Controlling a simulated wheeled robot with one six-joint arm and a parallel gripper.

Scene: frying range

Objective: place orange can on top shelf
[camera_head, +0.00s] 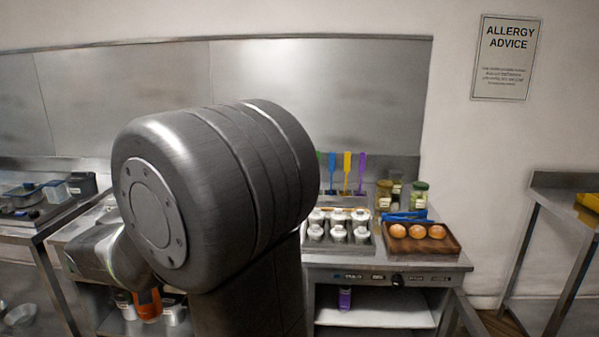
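An orange can (148,307) shows low in the head view, in front of the lower shelf space under the left part of the counter. Only part of it is visible, beneath and beside my arm. The end of my arm reaches down at the left just above it. The fingers of my gripper are hidden or too dark to make out, so I cannot tell whether they touch the can. My large grey arm joint covers the middle of the view. No shelf can be clearly made out as the top shelf.
White containers (172,314) stand close beside the orange can. The counter above holds white-lidded bottles (338,233), jars (419,195) and a brown tray (447,243) of round orange-brown items.

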